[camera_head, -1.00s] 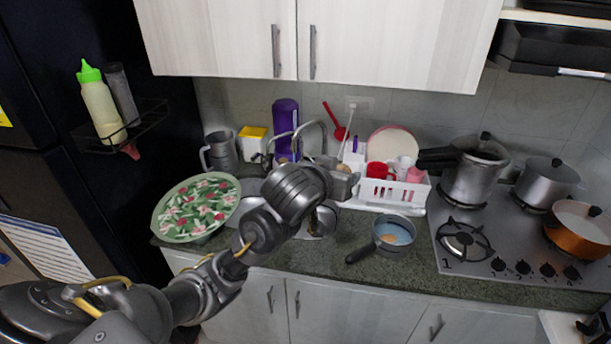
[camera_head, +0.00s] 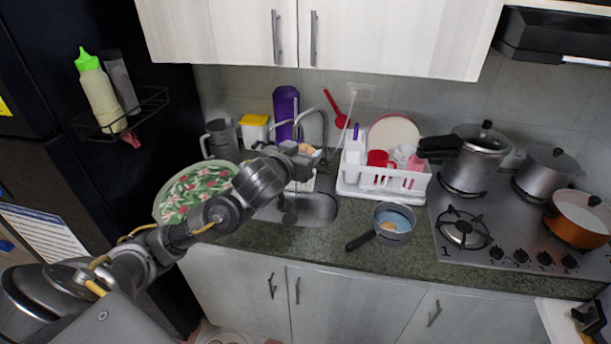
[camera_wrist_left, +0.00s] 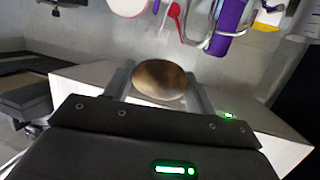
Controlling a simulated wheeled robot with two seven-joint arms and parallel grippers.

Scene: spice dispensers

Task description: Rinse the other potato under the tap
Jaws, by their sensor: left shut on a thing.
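My left gripper (camera_head: 303,154) is shut on a brown potato (camera_wrist_left: 158,79), which sits between its two fingers in the left wrist view. In the head view the gripper is raised at the sink, close to the tap (camera_head: 322,118), and mostly covers the potato. I cannot tell whether the potato is directly under the spout, and no running water can be made out. The metal sink (camera_head: 318,208) lies below, partly hidden by my arm. A small tan item, perhaps the other potato (camera_head: 388,226), is in the pan (camera_head: 402,213) on the counter.
A white dish rack (camera_head: 350,183) stands right of the sink. A floral plate (camera_head: 190,190) is left of it, partly behind my arm. A purple bottle (camera_head: 286,108) stands behind. The stove (camera_head: 500,225) with pots is at right. Counter around the pan is clear.

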